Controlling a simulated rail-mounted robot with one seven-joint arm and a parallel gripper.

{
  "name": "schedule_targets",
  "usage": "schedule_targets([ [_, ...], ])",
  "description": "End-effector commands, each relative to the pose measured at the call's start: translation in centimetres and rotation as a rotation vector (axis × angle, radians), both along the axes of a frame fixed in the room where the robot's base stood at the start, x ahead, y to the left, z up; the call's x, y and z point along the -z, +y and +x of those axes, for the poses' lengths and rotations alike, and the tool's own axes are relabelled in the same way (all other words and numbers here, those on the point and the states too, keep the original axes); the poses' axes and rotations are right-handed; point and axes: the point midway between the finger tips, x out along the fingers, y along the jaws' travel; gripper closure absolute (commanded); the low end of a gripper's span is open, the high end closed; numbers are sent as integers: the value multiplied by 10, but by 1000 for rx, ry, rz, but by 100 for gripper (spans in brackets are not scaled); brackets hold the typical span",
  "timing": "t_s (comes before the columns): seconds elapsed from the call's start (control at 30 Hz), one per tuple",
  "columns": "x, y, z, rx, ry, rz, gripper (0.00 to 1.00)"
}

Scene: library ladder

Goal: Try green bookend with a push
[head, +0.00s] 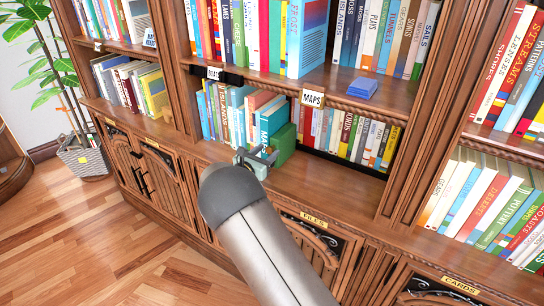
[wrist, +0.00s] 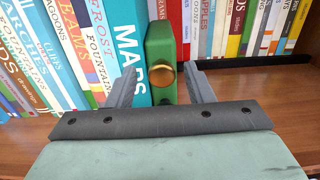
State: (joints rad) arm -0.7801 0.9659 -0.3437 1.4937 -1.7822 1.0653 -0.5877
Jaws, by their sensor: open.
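The green bookend (head: 285,143) stands upright on the middle shelf, at the right end of a row of books, beside a blue book marked MAPS (head: 270,118). In the wrist view the green bookend (wrist: 158,42) shows a round brass knob (wrist: 162,75) on its near face. My gripper (head: 258,160) is in front of the bookend, partly hidden by my arm in the head view. In the wrist view my gripper (wrist: 160,84) is open, its fingers on either side of the knob and nothing held. I cannot tell whether they touch the bookend.
More books (head: 345,135) stand to the right behind the bookend. The shelf board (head: 325,180) is bare in front of them. A MAPS label (head: 312,98) hangs on the shelf edge above. A blue block (head: 362,88) lies on the upper shelf. A potted plant (head: 85,155) stands far left.

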Motion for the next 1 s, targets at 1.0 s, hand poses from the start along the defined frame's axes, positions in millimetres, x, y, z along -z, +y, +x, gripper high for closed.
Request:
schedule_targets([
  [1.0, 0, 37, -63, -1, 0, -1, 53],
])
